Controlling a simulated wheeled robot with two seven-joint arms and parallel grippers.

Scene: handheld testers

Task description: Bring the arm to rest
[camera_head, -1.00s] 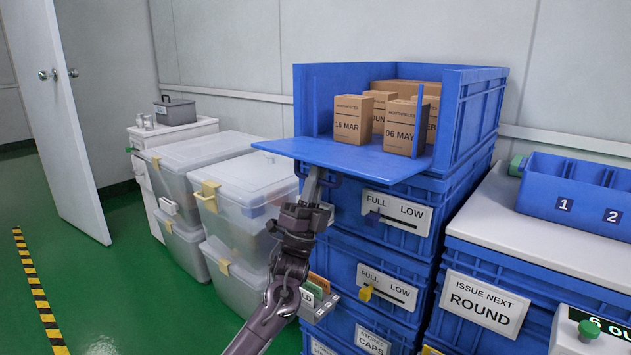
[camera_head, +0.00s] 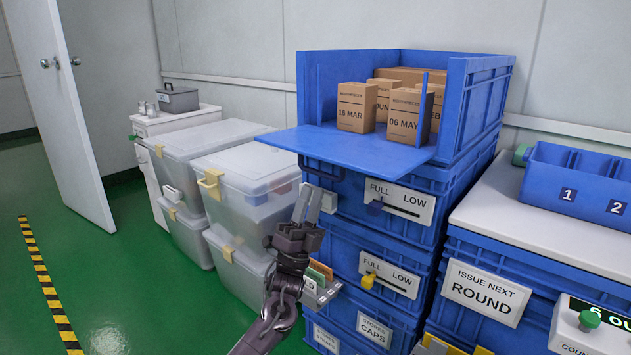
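My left gripper (camera_head: 309,202) stands in front of the blue crate stack, below and left of the lowered blue flap (camera_head: 350,146). Its two fingers point up, with a narrow gap between them and nothing seen in it. It is apart from the flap's dark handle (camera_head: 320,169). Its arm comes up from the bottom edge of the picture. My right gripper is not in view.
Brown cartons stand in the open top crate (camera_head: 482,105), including 16 MAR (camera_head: 356,107) and 06 MAY (camera_head: 409,116). Clear lidded bins (camera_head: 245,190) stand left of my gripper. A card holder (camera_head: 318,287) is close beside my wrist. Green floor (camera_head: 130,270) is clear at left.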

